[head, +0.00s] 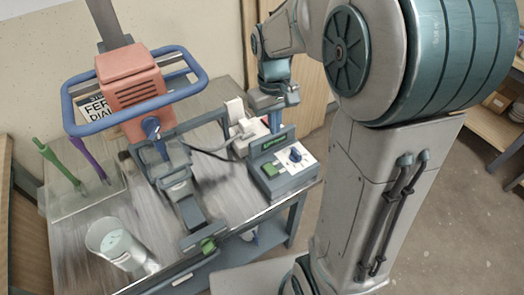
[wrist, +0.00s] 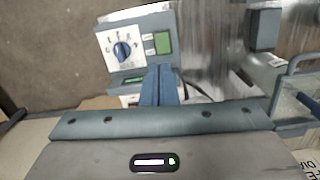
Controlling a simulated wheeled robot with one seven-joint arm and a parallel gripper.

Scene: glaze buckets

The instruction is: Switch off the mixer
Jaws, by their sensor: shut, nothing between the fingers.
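The mixer (head: 130,85) has an orange motor head inside a blue ring handle and stands on a metal-topped table. To its right is a grey control box (head: 282,165). In the wrist view the knob (wrist: 122,51) and the green button (wrist: 162,43) are both clear; the knob's exact setting is too small to read. My gripper (wrist: 160,70) is shut and empty, its fingers pointing toward the box's display side, apart from the knob and button.
A clear bucket (head: 118,245) stands at the table's front left. A clear tray (head: 85,195) with green and purple tools is behind it. A white device with cables (head: 245,135) sits left of my gripper. The floor right of the table is open.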

